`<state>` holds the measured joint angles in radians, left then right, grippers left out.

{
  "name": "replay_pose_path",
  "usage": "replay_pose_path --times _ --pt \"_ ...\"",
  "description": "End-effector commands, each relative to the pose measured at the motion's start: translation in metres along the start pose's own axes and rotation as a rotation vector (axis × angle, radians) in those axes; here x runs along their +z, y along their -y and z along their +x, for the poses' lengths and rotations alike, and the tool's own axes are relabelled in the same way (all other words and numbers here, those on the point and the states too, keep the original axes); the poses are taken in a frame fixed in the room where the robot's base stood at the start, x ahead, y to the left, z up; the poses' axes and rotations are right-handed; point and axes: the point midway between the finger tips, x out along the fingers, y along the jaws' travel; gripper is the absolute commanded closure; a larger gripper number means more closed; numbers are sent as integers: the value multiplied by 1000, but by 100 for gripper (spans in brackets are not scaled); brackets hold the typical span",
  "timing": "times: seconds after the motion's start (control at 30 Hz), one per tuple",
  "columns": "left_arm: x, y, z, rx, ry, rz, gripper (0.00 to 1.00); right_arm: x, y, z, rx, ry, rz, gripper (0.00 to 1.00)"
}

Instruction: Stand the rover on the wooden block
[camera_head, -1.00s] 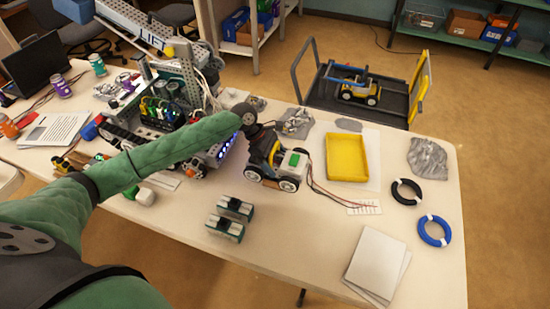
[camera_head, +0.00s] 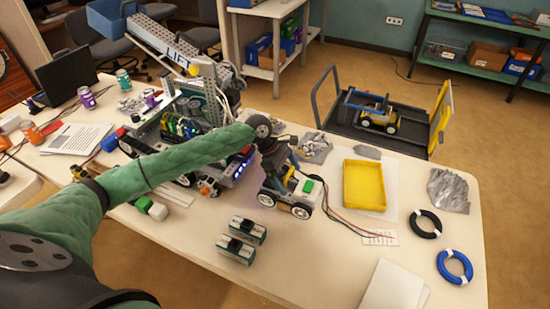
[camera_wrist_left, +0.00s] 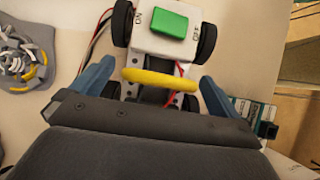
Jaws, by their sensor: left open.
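The rover (camera_head: 298,198) has a white body, a green button on top and dark wheels. Gaps show between the bar and both fingers. I cannot make out the wooden block in either view. My right gripper is not in view.
Two small teal-and-black modules (camera_head: 248,229) sit in front. A large LIFT machine (camera_head: 195,100) crowds the left. Bare table shows between the modules and white sheets (camera_head: 392,288).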

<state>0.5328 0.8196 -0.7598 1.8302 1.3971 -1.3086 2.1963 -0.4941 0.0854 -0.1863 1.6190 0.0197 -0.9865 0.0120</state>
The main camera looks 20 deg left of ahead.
Motion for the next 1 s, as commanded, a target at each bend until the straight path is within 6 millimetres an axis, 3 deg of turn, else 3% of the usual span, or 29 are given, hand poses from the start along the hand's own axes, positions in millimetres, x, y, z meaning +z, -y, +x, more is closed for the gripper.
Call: replay_pose_path --times 0.3,0.5,1.0 --pt "-1 0 -62 1 -1 1 0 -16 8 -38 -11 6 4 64" --pt "0 0 -88 0 0 1 0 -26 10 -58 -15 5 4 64" --pt "1 0 -98 -1 1 0 0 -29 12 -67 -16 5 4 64"
